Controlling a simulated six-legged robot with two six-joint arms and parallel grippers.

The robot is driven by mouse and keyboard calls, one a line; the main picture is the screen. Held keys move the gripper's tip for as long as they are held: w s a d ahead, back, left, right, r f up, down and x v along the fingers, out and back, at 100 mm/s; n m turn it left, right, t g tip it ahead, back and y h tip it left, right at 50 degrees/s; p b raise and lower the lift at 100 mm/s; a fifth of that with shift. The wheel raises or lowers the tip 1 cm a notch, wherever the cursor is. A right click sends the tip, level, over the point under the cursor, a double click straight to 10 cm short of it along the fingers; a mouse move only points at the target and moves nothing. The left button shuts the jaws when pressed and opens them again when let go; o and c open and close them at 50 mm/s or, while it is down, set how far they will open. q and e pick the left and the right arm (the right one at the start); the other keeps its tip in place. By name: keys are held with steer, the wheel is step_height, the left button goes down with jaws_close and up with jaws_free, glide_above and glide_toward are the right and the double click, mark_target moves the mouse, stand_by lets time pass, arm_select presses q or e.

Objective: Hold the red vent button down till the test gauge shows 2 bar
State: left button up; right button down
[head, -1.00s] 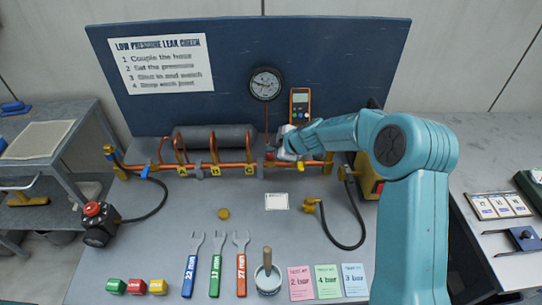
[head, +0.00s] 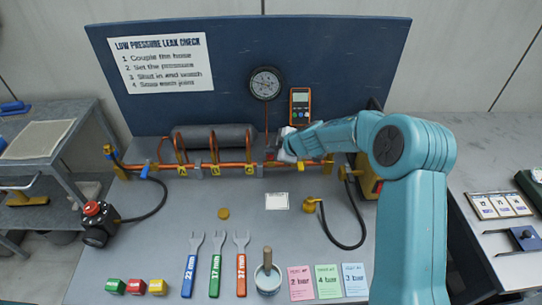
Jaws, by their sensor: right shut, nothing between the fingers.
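The round test gauge (head: 265,83) with a dark rim hangs on the blue back panel; its needle and scale are too small to read surely. A copper pipe run (head: 234,168) lies below it. My right gripper (head: 281,152) is shut, with nothing seen in it. It is at the right part of the pipe, below the gauge, and covers part of the fittings there. I cannot make out the red vent button for sure; it may be hidden by the gripper, and contact cannot be told. My left gripper is not in view.
An orange handheld meter (head: 299,105) stands right of the gauge. A black box with a red knob (head: 97,223) is at the left. Several wrenches, a pot with a brush (head: 268,279) and coloured cards (head: 327,282) lie in front. The middle bench is mostly clear.

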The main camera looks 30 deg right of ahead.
steer(key=shift+f+b, duration=0.35)
steer(key=shift+f, duration=0.2)
stand_by(2.5)
steer(key=shift+r, duration=0.1)
stand_by(0.5)
steer(key=shift+r+p, duration=0.9)
steer(key=shift+p, duration=0.35)
step_height(320, 180, up, 5)
steer(key=p, duration=0.6)
steer(key=shift+r, duration=0.1)
stand_by(1.3)
